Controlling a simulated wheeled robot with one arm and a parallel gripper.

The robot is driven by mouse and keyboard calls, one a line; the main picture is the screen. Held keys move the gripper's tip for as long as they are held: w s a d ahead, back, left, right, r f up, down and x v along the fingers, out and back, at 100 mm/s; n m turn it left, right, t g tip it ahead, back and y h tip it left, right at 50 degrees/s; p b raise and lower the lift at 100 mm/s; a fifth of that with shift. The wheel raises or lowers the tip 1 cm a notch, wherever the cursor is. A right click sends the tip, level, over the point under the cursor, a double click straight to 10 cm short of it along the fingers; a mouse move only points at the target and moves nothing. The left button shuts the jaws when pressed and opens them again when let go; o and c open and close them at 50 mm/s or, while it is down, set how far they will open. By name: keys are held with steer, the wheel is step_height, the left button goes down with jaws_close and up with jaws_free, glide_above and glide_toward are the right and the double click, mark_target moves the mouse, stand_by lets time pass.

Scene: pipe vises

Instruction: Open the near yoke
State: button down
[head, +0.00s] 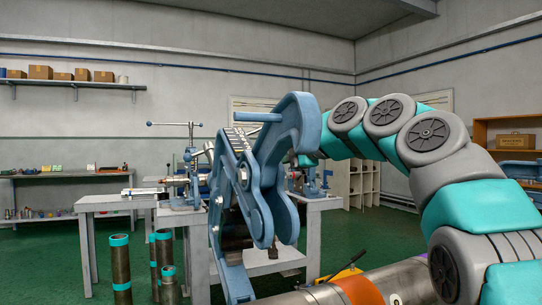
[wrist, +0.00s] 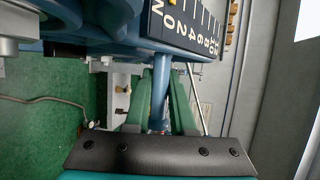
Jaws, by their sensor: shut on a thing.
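The near yoke (head: 270,170) is a large blue casting in the middle of the head view, standing up above the near vise. A blue bar (head: 257,117) sticks out to the left from its hooked top. A scale plate (head: 238,140) is on its left side, and numbers on a scale plate (wrist: 190,25) show in the wrist view. In the wrist view the green fingers of my gripper (wrist: 160,88) are closed around a blue rod (wrist: 161,65) of the yoke. In the head view the yoke hides the fingertips.
A steel pipe (head: 320,295) with an orange band lies low in front. Another blue vise (head: 185,180) stands on a grey bench behind. Several upright pipes (head: 121,270) stand on the green floor at left. Open floor lies at far left.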

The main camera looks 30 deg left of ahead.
steer(key=shift+w+a+f, duration=0.2)
steer(key=shift+w+a, duration=0.2)
steer(key=shift+a, duration=0.15)
steer(key=shift+w+a, duration=0.1)
steer(key=c, duration=0.8)
jaws_free()
steer(key=shift+o, duration=0.2)
steer(key=v, duration=0.7)
steer(key=shift+d+r+b, duration=0.25)
steer(key=shift+d+b, duration=0.05)
steer(key=shift+d, duration=0.05)
